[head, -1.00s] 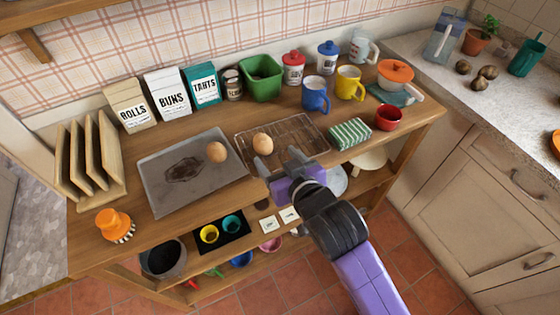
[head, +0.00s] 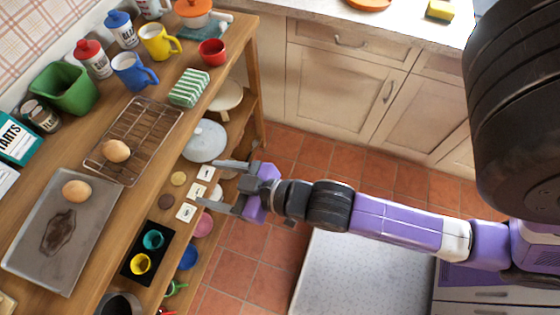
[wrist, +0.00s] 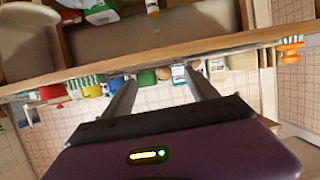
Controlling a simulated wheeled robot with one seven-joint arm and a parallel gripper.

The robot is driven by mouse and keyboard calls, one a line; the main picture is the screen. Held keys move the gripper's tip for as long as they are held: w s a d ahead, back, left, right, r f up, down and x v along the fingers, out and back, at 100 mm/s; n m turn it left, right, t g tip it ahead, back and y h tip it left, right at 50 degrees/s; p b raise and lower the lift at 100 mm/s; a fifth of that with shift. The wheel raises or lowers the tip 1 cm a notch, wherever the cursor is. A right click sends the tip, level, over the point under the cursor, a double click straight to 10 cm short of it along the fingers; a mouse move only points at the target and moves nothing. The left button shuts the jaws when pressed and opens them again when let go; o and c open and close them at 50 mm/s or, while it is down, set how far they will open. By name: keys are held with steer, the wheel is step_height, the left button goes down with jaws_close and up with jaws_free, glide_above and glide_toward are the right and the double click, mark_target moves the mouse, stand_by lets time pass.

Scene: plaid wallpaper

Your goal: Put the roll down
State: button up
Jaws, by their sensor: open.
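One round brown roll (head: 116,151) rests on the wire cooling rack (head: 157,118). A second roll (head: 76,191) lies on the grey baking tray (head: 32,245), next to a dark stain. My gripper (head: 212,185) is open and empty, out past the table's front edge, to the right of the rack in the head view and apart from both rolls. In the wrist view my two fingers (wrist: 160,80) are spread with nothing between them; the tabletop things behind are small, and I cannot surely tell the rolls there.
The wooden table (head: 153,181) also bears a green tub (head: 65,90), blue mug (head: 132,70), yellow mug (head: 158,42), red cup (head: 212,52) and striped cloth (head: 189,87).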

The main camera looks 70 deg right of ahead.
steer(key=v, duration=1.8)
steer(key=shift+t, duration=0.3)
